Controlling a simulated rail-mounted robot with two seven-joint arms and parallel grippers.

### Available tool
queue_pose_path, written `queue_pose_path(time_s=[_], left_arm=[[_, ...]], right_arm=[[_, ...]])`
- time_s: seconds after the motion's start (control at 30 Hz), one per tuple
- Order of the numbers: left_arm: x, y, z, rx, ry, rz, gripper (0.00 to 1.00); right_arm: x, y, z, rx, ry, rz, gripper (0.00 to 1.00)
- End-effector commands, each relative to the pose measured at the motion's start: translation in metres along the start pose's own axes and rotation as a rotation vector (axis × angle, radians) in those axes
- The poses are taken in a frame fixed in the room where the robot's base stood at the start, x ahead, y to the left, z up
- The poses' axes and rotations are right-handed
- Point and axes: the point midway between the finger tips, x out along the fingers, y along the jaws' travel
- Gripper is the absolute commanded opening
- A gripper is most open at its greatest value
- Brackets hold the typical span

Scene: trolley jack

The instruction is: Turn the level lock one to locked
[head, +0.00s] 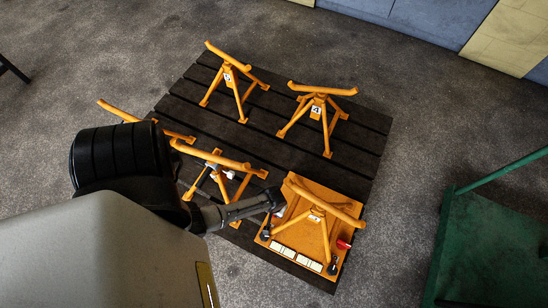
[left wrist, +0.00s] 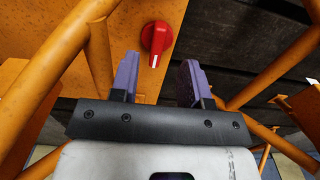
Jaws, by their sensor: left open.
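A red knob (head: 343,244) sits at the right edge of an orange plate (head: 262,240) under the front right stand, marked 1. In the left wrist view a red knob (left wrist: 157,38) with a tapered pointer sits on an orange surface, a small white mark below its tip. My left gripper (left wrist: 160,63) is open, its purple fingers apart and empty, with the knob in line with the gap, nearer the left finger. No contact shows. In the head view my arm comes in from the left; its fingers cannot be made out. My right gripper is not in view.
Several orange stands (head: 318,108) stand on a dark slatted pallet (head: 340,160). Orange tubes (left wrist: 97,55) flank the gripper closely in the left wrist view. White label strips (head: 296,257) lie on the plate's front. A green frame (head: 490,240) stands at right.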

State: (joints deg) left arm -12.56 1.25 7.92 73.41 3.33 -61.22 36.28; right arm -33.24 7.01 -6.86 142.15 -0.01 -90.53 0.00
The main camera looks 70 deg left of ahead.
Motion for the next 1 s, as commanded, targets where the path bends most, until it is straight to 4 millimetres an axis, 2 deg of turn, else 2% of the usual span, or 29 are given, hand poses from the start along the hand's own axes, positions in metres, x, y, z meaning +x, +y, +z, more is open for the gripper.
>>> queue_pose_path(time_s=[0.03,0.1,0.4,0.9,1.0], left_arm=[[0.016,0.0,-0.001,0.0,0.0,0.0,0.43],[0.026,0.0,-0.001,0.0,0.001,0.0,0.43],[0.055,0.0,-0.001,0.0,0.001,0.0,0.43],[0.061,0.0,-0.001,0.0,0.001,0.0,0.43],[0.061,0.0,-0.001,0.0,0.001,0.0,0.35]], right_arm=[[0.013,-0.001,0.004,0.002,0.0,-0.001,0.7],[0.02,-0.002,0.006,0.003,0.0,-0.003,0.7],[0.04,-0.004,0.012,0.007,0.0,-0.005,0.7],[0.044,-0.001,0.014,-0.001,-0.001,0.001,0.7],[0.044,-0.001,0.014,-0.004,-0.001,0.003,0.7]])
